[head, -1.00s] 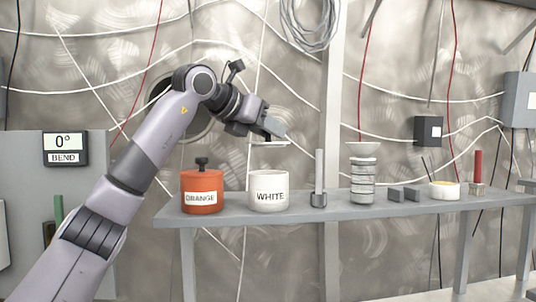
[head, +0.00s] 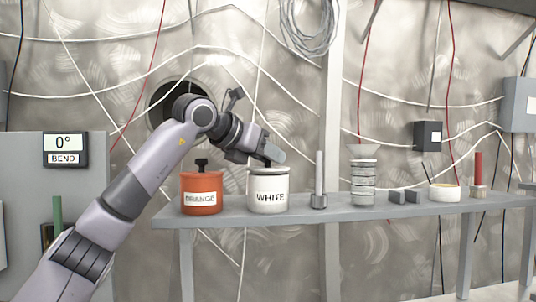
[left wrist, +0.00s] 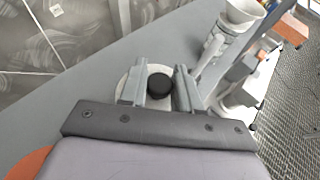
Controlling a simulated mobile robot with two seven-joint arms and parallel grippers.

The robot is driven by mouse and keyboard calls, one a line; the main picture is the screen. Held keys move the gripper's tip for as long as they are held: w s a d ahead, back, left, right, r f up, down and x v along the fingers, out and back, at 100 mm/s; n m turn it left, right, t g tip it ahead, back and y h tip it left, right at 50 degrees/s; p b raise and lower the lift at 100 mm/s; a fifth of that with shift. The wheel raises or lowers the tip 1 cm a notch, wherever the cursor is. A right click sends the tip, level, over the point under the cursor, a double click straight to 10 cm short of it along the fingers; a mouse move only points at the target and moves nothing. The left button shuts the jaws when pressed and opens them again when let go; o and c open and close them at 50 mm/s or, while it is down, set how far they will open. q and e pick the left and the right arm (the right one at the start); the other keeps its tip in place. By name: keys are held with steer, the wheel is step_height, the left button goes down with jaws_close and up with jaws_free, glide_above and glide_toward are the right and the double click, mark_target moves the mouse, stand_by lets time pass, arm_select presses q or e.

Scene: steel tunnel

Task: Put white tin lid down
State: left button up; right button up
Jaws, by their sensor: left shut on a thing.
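The white tin (head: 268,195), labelled WHITE, stands on the grey shelf (head: 335,207), right of the orange tin (head: 202,194). Its white lid (head: 281,170) is at the tin's mouth; I cannot tell whether it is fully seated. My left gripper (head: 270,158) is shut on the lid's black knob from above. In the left wrist view the two fingers stand either side of the knob (left wrist: 159,85), with part of the lid (left wrist: 124,88) showing beneath. The gripper partly hides the lid. My right gripper is not in view.
The orange tin has a black-knobbed lid.

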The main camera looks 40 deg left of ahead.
arm_select(q)
steer(key=o, duration=1)
steer(key=shift+o, duration=0.2)
steer(key=shift+r+p, duration=0.45)
steer(key=shift+r, duration=0.15)
steer(key=v, duration=1.2)
steer(key=shift+r, duration=0.1)
